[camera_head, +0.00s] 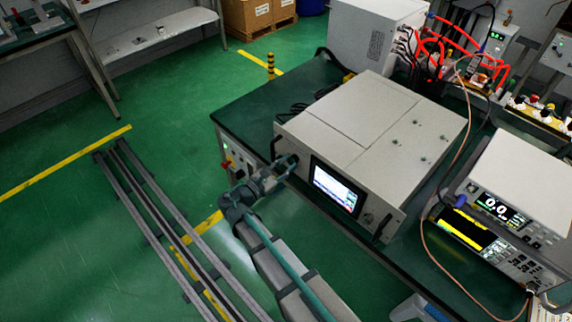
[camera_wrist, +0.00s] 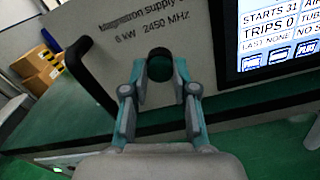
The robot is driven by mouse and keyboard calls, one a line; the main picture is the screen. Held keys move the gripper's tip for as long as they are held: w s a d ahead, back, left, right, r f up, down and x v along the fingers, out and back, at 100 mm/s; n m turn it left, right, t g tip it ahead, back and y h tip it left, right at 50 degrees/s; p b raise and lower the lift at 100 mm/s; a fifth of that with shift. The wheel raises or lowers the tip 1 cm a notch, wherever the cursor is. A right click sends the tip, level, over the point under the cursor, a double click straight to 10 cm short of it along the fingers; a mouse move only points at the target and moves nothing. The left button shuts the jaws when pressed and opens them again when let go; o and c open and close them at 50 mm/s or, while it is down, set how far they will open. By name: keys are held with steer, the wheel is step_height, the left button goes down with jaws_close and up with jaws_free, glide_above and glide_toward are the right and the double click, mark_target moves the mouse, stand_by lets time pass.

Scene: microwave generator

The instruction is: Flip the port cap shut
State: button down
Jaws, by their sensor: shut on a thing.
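The port cap is a dark round piece (camera_wrist: 160,67) on the front panel of the microwave generator (camera_head: 370,130), below the printed "Magnetron supply" label in the wrist view. My gripper (camera_wrist: 160,76) has one finger on each side of the cap and is shut on it. I cannot tell whether the cap is open or closed, and the port itself is not visible. In the head view my gripper (camera_head: 290,162) is at the left end of the generator's front, where the cap is too small or hidden to see.
A black handle (camera_wrist: 88,72) curves out left of my gripper. The lit screen (camera_head: 336,187) is to the right. The generator stands on a green-topped bench (camera_head: 240,112). Instruments (camera_head: 520,200) stand further right. Green floor with rails (camera_head: 160,220) lies left.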

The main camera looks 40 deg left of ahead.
steer(key=c, duration=0.9)
jaws_free()
steer(key=s+a, duration=0.2)
steer(key=s, duration=1)
steer(key=shift+w+a, duration=0.1)
